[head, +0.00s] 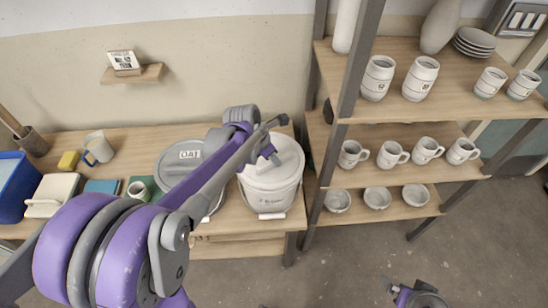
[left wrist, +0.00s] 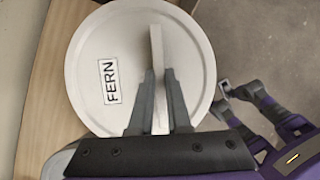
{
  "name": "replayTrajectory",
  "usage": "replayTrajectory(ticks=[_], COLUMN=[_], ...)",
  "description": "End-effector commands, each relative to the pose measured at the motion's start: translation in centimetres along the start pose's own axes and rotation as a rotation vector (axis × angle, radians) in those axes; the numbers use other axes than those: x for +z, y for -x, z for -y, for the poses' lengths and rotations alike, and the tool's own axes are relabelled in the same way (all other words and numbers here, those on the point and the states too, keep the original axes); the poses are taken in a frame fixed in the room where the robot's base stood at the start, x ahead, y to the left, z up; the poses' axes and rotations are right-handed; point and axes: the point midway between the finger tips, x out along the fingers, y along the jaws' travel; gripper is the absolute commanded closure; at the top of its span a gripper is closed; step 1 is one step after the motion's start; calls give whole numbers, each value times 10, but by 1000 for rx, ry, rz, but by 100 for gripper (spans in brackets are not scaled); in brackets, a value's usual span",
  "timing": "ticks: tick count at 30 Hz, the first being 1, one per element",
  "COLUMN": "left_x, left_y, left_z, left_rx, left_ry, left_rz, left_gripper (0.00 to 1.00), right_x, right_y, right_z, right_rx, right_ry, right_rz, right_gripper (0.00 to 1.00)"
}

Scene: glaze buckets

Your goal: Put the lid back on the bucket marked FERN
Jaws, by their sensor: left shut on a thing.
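The white round lid (left wrist: 100,55) bears the label FERN in the left wrist view. My left gripper (left wrist: 160,75) is shut on the upright handle (left wrist: 157,48) of this lid. In the head view the lid (head: 286,152) lies level over the mouth of a white bucket (head: 272,193) at the right end of the wooden bench. I cannot tell whether it is fully seated or just above the rim. The bucket's front label is too small to read. My left gripper (head: 268,150) is at the lid's top. My right gripper (left wrist: 221,99) is empty, with its fingers apart, off to the side.
A bucket with a grey lid marked OAT (head: 190,154) stands just left, partly behind my left arm. A shelf rack (head: 350,90) with cups, mugs and bowls stands close on the right. A mug (head: 98,147) and a blue bin (head: 12,187) are farther left on the bench.

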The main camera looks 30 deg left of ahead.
Motion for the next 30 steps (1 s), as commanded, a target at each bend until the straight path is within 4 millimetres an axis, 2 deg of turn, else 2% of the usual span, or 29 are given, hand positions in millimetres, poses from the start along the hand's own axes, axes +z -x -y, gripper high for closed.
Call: replayTrajectory(ticks=[30], left_x=[-2], left_y=[-5], left_z=[0], left_rx=[0], left_ry=[0], left_rz=[0], left_gripper=[100], right_x=[4], right_y=[-4], right_z=[0], right_rx=[0], right_ry=[0], right_rz=[4], right_gripper=[0])
